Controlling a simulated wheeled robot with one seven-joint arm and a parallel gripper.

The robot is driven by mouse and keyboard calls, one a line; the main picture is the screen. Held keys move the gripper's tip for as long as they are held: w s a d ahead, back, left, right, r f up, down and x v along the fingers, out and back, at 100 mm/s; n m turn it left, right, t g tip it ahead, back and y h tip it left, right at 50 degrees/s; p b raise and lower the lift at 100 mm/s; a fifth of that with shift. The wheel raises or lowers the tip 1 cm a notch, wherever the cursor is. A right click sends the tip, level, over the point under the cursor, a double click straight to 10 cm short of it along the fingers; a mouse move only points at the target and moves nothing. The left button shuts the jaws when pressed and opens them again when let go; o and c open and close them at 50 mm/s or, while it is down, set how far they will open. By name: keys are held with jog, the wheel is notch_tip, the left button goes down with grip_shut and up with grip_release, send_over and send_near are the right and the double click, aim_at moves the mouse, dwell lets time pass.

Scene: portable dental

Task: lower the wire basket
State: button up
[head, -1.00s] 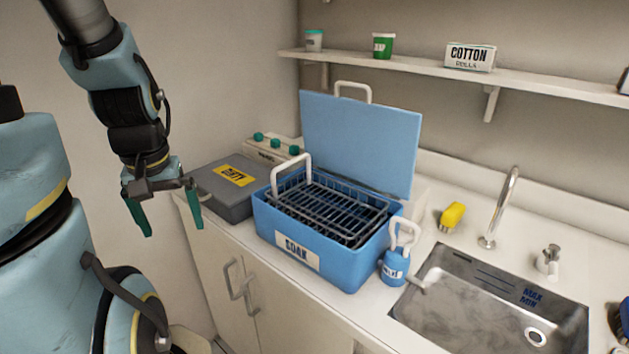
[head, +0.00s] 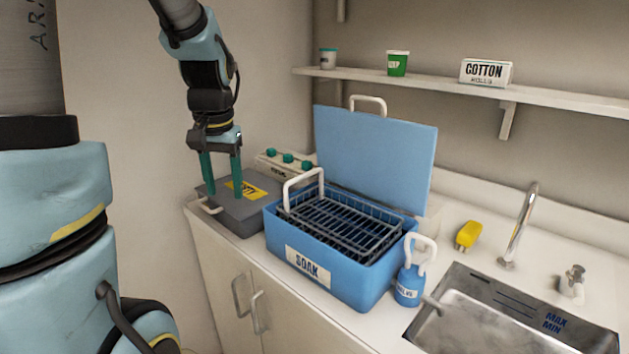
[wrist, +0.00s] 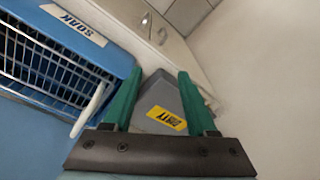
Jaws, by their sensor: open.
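The dark wire basket (head: 345,226) sits in the top of the blue SOAK tub (head: 330,278), its rack near the rim. A white looped handle (head: 303,188) stands up at the basket's left end. The tub's blue lid (head: 375,155) is raised behind it. My gripper (head: 222,192) is open and empty, pointing down over the grey DIRTY box, left of the tub. In the wrist view my green fingers (wrist: 160,100) are apart, with the wire basket (wrist: 45,65) and white handle (wrist: 90,110) to their left.
The grey DIRTY box (head: 240,213) is left of the tub, with a control panel with green knobs (head: 285,160) behind it. A blue bottle (head: 408,288), yellow item (head: 467,236), tap (head: 520,225) and sink (head: 500,318) are right. A shelf (head: 450,90) runs above.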

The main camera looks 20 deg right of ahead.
jog(key=w+d+r+m, duration=0.1)
jog(key=d, duration=0.2)
jog(key=w+d+r+m+b, duration=0.1)
jog(key=d, duration=0.2)
jog(key=w+d+r+m+b, duration=0.1)
jog(key=d, duration=0.3)
jog(key=shift+w+r+m, duration=0.3)
jog(key=shift+w, duration=0.1)
jog(key=shift+c, duration=0.7)
jog(key=m+y+b, duration=0.1)
jog(key=m+b, duration=0.1)
jog(key=m, duration=0.1)
send_near(309, 175)
jog(key=shift+t, duration=0.3)
jog(key=f, duration=0.2)
jog(key=f+p, duration=0.1)
jog(key=f, duration=0.2)
jog(key=w+a+f+p, duration=0.1)
jog(key=f, duration=0.1)
jog(key=shift+f, duration=0.2)
grip_shut()
